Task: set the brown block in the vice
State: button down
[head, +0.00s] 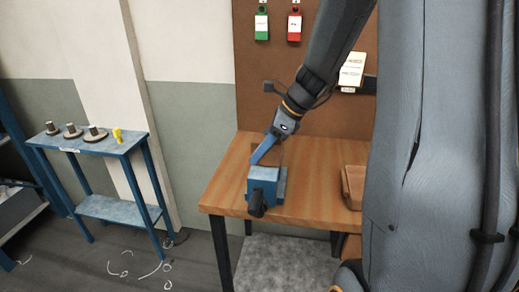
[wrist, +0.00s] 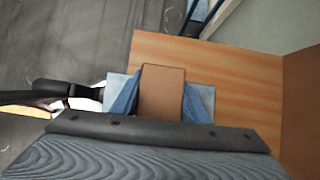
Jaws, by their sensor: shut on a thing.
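The brown block (wrist: 162,92) is between the two blue fingers of my gripper (wrist: 160,104), which is shut on it. In the head view my gripper (head: 264,152) points down at the blue vice (head: 262,173), close over its top. The block is mostly hidden there behind the finger. In the wrist view light blue parts of the vice (wrist: 204,98) show on both sides of the block, and its dark handle sticks out to the left. I cannot tell whether the block sits between the vice jaws or just above them.
The vice is at the front of a wooden bench (head: 228,188) with a brown pegboard (head: 255,90) behind. A wooden tray or box (head: 353,185) lies to the right. A blue side table (head: 92,145) with several small parts stands left. Bench left of the vice is clear.

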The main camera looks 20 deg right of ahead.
jog(key=shift+f, duration=0.15)
jog(key=c, duration=1)
grip_release()
jog(key=shift+f, duration=0.1)
jog(key=shift+c, duration=0.2)
jog(key=shift+s, duration=0.1)
jog(key=shift+o, duration=0.3)
jog(key=shift+d+r+p, duration=0.2)
jog(key=shift+r+p, duration=0.25)
jog(key=p+v, duration=0.5)
jog(key=v, duration=0.2)
jog(key=shift+p, duration=0.4)
